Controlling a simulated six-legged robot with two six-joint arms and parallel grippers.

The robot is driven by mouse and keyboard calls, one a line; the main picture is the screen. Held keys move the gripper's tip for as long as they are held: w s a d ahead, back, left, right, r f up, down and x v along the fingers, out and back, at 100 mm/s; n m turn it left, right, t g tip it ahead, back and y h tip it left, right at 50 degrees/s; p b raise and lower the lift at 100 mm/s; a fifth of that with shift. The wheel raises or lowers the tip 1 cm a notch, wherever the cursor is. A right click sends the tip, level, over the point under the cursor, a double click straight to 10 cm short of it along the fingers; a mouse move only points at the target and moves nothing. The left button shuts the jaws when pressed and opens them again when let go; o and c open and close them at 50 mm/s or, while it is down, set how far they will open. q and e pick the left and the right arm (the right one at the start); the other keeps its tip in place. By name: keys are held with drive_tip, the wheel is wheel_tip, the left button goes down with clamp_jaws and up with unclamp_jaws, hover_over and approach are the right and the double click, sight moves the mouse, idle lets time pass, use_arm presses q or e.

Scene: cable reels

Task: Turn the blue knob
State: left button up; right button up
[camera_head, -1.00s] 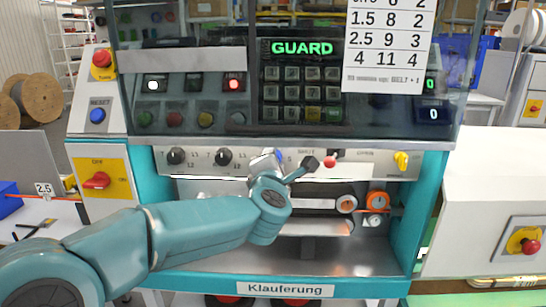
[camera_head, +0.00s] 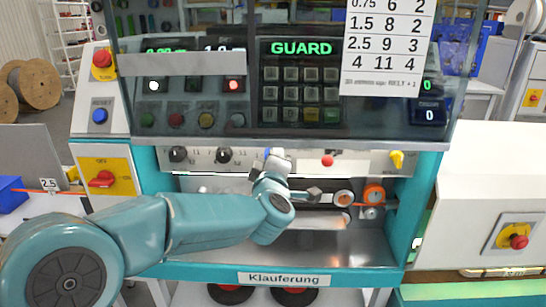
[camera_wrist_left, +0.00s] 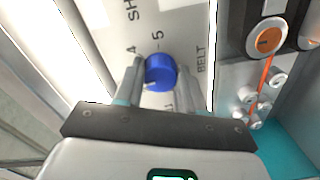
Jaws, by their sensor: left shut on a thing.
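The blue knob (camera_wrist_left: 160,72) sits on a light panel in the left wrist view, with printed marks such as 4, 5 and BELT around it. My left gripper (camera_wrist_left: 162,78) has one finger on each side of the knob and is shut on it. In the head view my left arm reaches in from the left to the strip under the glass guard, with the left gripper (camera_head: 270,160) at the panel. There only a sliver of blue shows, and my gripper hides most of the knob. My right gripper is in neither current view.
A glass guard covers the keypad (camera_head: 292,95). A blue RESET button (camera_head: 99,116) is at the left.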

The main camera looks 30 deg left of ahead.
use_arm(q)
drive_tip(key=shift+m, duration=0.3)
idle(0.4)
drive_tip(key=o, duration=1.1)
drive_tip(key=shift+c, duration=0.2)
drive_tip(key=shift+s, duration=0.1)
drive_tip(key=b+v, duration=0.1)
drive_tip(key=v, duration=1.5)
drive_tip(key=shift+b, duration=0.35)
